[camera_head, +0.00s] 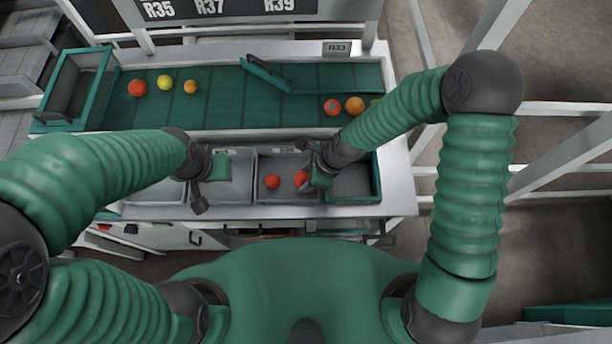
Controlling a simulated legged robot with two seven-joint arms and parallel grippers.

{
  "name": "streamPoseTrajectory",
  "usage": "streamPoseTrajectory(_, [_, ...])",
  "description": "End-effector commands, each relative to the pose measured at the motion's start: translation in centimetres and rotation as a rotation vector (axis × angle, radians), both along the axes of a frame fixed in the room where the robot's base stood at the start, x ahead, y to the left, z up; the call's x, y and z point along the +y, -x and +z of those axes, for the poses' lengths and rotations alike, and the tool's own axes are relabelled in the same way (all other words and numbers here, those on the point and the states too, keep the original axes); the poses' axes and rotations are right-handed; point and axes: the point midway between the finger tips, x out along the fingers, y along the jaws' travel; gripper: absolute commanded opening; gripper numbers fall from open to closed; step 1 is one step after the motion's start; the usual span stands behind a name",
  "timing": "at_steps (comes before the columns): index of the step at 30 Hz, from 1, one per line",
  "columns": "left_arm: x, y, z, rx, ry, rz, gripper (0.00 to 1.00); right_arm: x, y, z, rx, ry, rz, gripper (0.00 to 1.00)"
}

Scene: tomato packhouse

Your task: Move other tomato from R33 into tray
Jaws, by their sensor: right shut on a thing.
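My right gripper (314,172) is at the grey tray compartment (268,162) right of the middle and is shut on a red tomato (301,178). Another red tomato (272,182) lies in the same compartment, to the left of the held one. Whether the held tomato touches the tray floor is hard to tell. My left gripper (203,190) is over the compartments to the left; its jaws are too small and dark to read.
A red (137,88), a yellow (165,82) and an orange tomato (190,87) lie at the belt's left end. A green diverter bar (266,75) crosses the belt. The compartment at the far right (348,181) looks empty.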

Motion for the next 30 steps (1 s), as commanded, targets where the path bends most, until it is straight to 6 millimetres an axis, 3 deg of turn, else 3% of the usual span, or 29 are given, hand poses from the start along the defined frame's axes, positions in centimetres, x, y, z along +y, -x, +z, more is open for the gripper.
streamPoseTrajectory(14, [0.0,0.0,0.24,0.0,0.0,0.0,0.36,0.0,0.0,-0.19,0.0,0.0,0.0,0.24])
streamPoseTrajectory(15, [0.0,0.0,0.24,0.0,0.0,0.0,0.36,0.0,0.0,-0.19,0.0,0.0,0.0,0.46])
streamPoseTrajectory(21, [0.0,0.0,0.23,0.0,0.0,0.0,0.36,0.0,-0.01,-0.19,0.0,0.0,0.0,0.69])
streamPoseTrajectory(27, [0.0,0.0,0.23,0.0,0.0,0.0,0.36,0.0,-0.01,-0.19,0.0,0.0,0.0,0.69])
streamPoseTrajectory(30, [0.0,0.0,0.23,0.0,0.0,0.0,0.36,-0.01,0.0,-0.2,0.0,0.0,0.0,0.56])
